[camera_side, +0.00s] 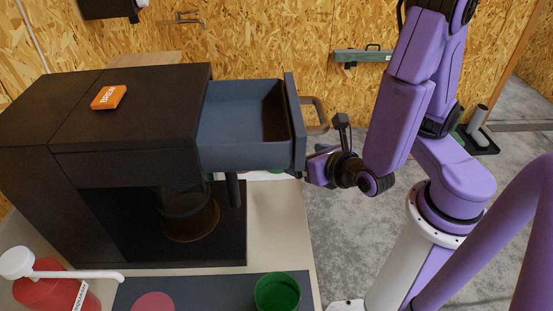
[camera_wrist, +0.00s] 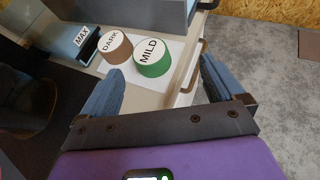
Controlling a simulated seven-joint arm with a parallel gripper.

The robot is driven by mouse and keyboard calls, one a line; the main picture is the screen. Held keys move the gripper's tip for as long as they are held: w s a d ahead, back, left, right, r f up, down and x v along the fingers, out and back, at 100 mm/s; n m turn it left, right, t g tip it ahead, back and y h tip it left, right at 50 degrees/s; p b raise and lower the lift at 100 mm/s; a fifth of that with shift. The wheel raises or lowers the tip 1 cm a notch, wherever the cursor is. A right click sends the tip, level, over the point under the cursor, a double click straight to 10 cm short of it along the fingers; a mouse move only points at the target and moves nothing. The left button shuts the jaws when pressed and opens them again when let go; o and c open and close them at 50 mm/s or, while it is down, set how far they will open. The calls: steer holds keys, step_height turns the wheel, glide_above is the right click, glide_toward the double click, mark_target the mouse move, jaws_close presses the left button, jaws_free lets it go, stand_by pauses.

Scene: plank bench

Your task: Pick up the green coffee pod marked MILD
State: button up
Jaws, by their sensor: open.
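The green coffee pod marked MILD (camera_wrist: 153,58) stands upright on a white sheet, label up, in the wrist view. A brown pod marked DARK (camera_wrist: 115,48) stands close to its left. My gripper (camera_wrist: 162,67) is open and empty. Its blue-grey fingers point toward the pods, with the green pod beyond the gap between them. In the side view my gripper (camera_side: 312,168) is low beside the open drawer, its fingers partly hidden. The pods are mostly hidden there behind the drawer.
The dark coffee machine (camera_side: 120,110) has its grey drawer (camera_side: 240,145) pulled out, with a handle (camera_side: 318,115). In front are a green cup (camera_side: 277,292) and a red bottle (camera_side: 50,290). A MAX-marked block (camera_wrist: 84,36) lies left of the pods. The bench edge is close by.

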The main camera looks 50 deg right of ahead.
steer(key=shift+w+a+f+n+y, duration=0.15)
steer(key=shift+a+f+n+y, duration=0.2)
steer(key=shift+a+n+y, duration=0.35)
steer(key=shift+x, duration=3.7)
steer(key=shift+d+r, duration=0.15)
steer(key=c, duration=1.1)
